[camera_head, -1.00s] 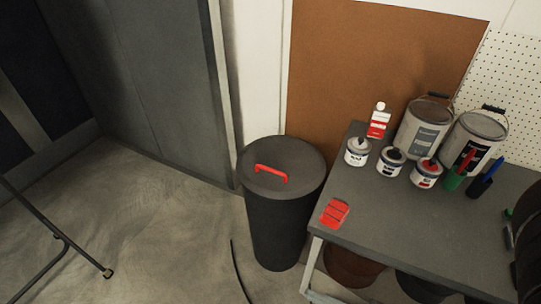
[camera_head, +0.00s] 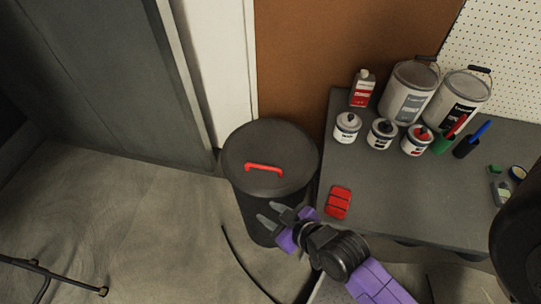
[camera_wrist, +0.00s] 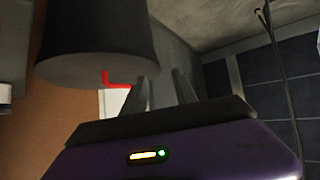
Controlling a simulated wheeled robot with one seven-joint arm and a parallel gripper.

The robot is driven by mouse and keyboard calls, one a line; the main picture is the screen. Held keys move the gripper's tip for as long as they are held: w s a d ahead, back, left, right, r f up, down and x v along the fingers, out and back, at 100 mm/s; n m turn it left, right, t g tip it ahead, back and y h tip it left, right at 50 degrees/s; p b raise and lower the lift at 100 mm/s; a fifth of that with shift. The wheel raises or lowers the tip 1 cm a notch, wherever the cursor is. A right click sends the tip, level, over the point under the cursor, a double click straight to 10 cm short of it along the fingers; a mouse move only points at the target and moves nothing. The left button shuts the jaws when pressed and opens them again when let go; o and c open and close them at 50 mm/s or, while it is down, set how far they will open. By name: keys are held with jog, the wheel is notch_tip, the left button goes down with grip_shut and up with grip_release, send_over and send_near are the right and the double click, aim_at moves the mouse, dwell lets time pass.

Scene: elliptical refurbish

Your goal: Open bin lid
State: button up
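The dark grey bin (camera_head: 252,208) stands upright on the floor beside the workbench. Its round lid (camera_head: 268,140) lies flat on top, closed, with a red bar handle (camera_head: 263,167) across it. My gripper (camera_head: 269,214) is open and empty, its two grey fingers pointing left. In the head view it overlaps the front of the bin, nearer the camera than the handle. In the wrist view the bin (camera_wrist: 95,45) hangs upside down at the upper left, with the red handle (camera_wrist: 117,80) partly showing near my open fingers (camera_wrist: 164,92).
A workbench (camera_head: 400,195) at the right bears a red block (camera_head: 338,202), small cans (camera_head: 347,128), large paint pails (camera_head: 410,95) and a white-red bottle (camera_head: 362,88). A grey cabinet (camera_head: 90,70) stands at the left. Floor left of the bin is mostly clear.

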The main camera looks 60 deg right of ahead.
aim_at(267, 167)
jog(key=w+d+g+p, duration=0.1)
jog(key=w+d, duration=0.2)
jog(key=d, duration=0.1)
jog(key=w+d+r+p, duration=0.1)
jog(key=w+d, duration=0.2)
jog(key=d, duration=0.1)
jog(key=w+d+g+y+p, duration=0.1)
jog(key=w+d, duration=0.2)
jog(key=shift+w+d+r+n+g, duration=0.3)
jog(key=shift+w+d+r+n, duration=0.05)
jog(key=shift+w+d+n, duration=0.05)
jog(key=shift+w+d+r+n+g+y+p, duration=0.1)
jog(key=shift+d+r+n+g+y+p, duration=0.15)
jog(key=shift+d+n+g+y+p, duration=0.65)
notch_tip(267, 167, up, 4)
jog(key=s+d+n+g+y, duration=0.3)
jog(key=shift+w+p+x, duration=0.2)
jog(key=shift+p+x, duration=0.4)
jog(key=shift+x, duration=3.4)
jog(key=shift+a, duration=0.1)
jog(key=shift+r, duration=0.1)
grip_shut()
